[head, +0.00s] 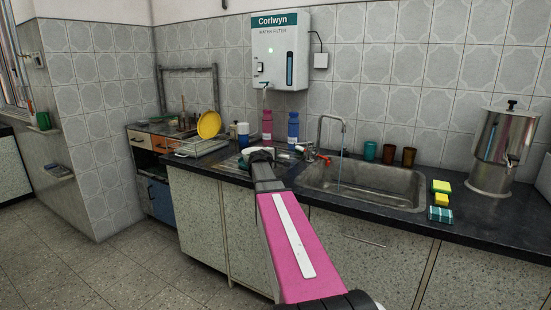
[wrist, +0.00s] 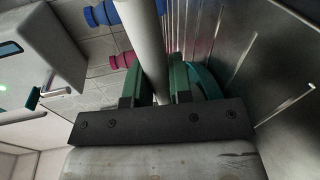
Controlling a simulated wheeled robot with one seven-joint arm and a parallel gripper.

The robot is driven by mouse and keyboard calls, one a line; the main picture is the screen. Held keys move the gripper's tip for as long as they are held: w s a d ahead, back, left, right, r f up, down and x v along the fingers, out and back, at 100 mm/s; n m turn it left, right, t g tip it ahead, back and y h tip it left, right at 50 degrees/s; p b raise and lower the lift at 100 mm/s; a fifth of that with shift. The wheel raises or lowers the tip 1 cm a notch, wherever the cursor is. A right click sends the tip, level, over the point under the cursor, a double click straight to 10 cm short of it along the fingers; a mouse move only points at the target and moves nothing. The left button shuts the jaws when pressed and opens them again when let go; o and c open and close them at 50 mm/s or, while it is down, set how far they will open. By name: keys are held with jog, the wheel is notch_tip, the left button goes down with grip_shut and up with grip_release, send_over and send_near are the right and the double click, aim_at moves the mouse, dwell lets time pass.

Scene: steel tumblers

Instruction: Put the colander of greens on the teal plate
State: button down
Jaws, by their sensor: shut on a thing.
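My gripper (wrist: 160,88) is shut on a pale, smooth band, which I take to be the wall of the colander (wrist: 143,35). No greens show in the wrist view. A curved teal edge, likely the teal plate (wrist: 206,80), lies just right of the fingers, close to the ribbed metal. In the head view my gripper (head: 262,155) is over the drainboard left of the sink. A pale part of the colander (head: 251,150) shows there, with a teal piece of the plate (head: 243,162) beside it. My arm hides much of both, and I cannot tell whether they touch.
A pink bottle (head: 267,126) and a blue bottle (head: 293,128) stand behind, under the water filter (head: 280,50). The sink (head: 365,185) with running tap (head: 335,125) is to the right. A dish rack with a yellow plate (head: 209,125) is left.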

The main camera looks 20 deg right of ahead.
jog(key=shift+f, duration=0.15)
jog(key=c, duration=1)
grip_release()
jog(key=v, duration=1.2)
